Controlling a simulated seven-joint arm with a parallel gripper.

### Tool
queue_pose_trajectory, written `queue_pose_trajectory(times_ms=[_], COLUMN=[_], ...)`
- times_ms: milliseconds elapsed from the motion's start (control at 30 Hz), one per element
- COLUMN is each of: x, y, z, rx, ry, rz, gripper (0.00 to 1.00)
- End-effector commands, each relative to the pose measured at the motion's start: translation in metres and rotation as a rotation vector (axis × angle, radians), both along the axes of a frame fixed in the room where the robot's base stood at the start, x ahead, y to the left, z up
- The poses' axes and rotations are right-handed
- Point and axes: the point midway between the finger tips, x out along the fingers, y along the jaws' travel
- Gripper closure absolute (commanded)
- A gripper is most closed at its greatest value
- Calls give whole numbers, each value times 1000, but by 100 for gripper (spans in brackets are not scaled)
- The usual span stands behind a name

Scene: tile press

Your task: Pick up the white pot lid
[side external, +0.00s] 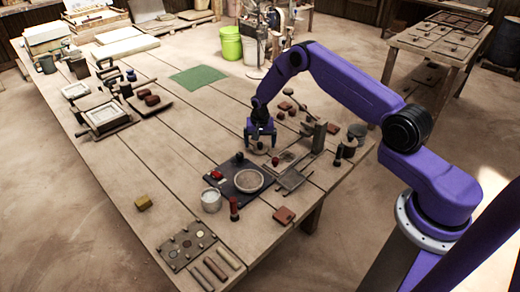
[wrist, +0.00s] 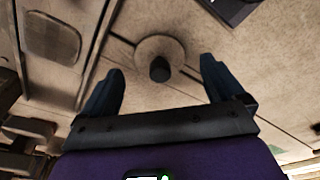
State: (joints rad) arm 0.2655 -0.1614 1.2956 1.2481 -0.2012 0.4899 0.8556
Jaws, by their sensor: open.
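The pot lid is a pale round disc with a dark knob. In the wrist view the lid (wrist: 147,48) lies on the table with its knob between my fingertips in the picture, apart from both fingers. My gripper (wrist: 161,68) is open and empty. In the side external view my gripper (side external: 260,145) points down, with the lid (side external: 257,151) just below it and partly hidden by the fingers. The exact height above the knob is hard to tell. A white pot (side external: 211,202) stands nearer the front, beside a dark board.
The dark board (side external: 232,187) holds a round dish (side external: 249,180) and small red and black pieces. A dark red cylinder (side external: 234,208) stands in front. A metal-framed tool (side external: 293,180) lies right of the board.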

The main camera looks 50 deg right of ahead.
Motion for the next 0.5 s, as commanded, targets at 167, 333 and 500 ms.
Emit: queue_pose_trajectory(times_ms=[167,333,500], x=[1,2,2], y=[-1,-1,-1], z=[-13,-14,-14], rx=[0,0,-1], ry=[0,-1,0], rz=[2,2,2], gripper=[4,4,31])
